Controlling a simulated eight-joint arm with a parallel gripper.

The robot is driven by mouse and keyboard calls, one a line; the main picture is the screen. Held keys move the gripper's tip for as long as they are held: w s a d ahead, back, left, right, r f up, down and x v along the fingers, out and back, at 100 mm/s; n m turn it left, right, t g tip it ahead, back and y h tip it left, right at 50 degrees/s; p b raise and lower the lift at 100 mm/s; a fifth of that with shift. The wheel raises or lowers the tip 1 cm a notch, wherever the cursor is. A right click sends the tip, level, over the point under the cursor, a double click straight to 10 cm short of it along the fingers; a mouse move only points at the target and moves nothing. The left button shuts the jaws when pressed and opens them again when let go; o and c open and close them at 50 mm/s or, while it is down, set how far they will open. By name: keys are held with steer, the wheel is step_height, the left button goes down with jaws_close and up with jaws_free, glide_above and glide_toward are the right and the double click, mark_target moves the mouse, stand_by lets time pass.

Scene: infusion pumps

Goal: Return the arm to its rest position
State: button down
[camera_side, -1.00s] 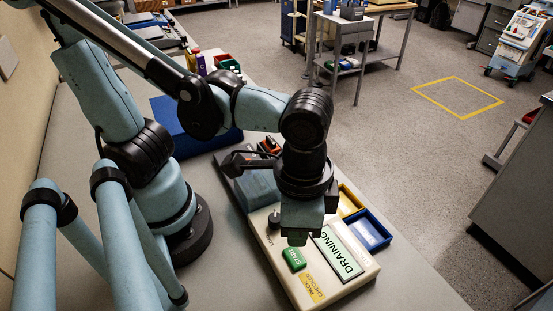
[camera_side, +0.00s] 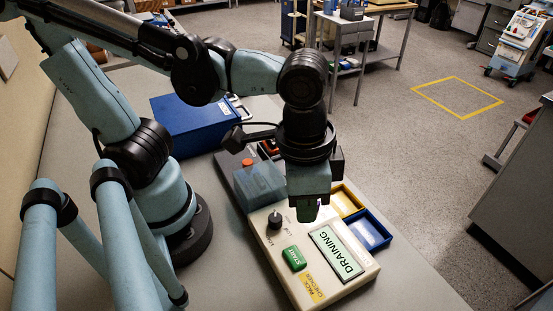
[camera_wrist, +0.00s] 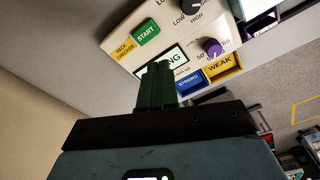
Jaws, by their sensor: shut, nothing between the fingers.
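My gripper (camera_side: 306,212) is shut and empty, hanging above the far part of a cream pack checker (camera_side: 316,287) on the bench. The checker's display (camera_side: 337,252) reads DRAINING, and its green START button (camera_side: 294,257) is beside it. A black knob (camera_side: 275,220) stands left of the gripper. In the wrist view my gripper's shut fingers (camera_wrist: 157,85) cover part of the display (camera_wrist: 145,67). That view also shows START (camera_wrist: 146,32), the LOW/HIGH knob (camera_wrist: 191,7) and a purple knob (camera_wrist: 212,48).
A blue tray (camera_side: 367,243) and a yellow tray (camera_side: 347,212) sit along the checker's right side; in the wrist view they read STRONG and WEAK. A blue box (camera_side: 195,125) stands behind on the bench. A translucent blue-grey block (camera_side: 259,185) is close left of my gripper.

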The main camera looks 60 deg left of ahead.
steer(key=w+a+n+t, duration=0.1)
steer(key=w+a, duration=0.1)
steer(key=w+a+n+t, duration=0.1)
steer(key=w+a, duration=0.1)
steer(key=a, duration=0.1)
steer(key=w+a+t, duration=0.1)
steer(key=w+a, duration=0.1)
steer(key=shift+w+a+r+n+h, duration=0.1)
steer(key=shift+a+r+n+h, duration=0.1)
steer(key=shift+n+h, duration=0.15)
steer(key=w+a+r+n+t+y, duration=0.1)
steer(key=w+a+n+t, duration=0.1)
steer(key=a, duration=0.6)
steer(key=shift+w+a+r+t, duration=0.2)
steer(key=shift+w+t, duration=0.5)
steer(key=shift+t, duration=0.1)
steer(key=shift+n, duration=0.25)
stand_by(1.5)
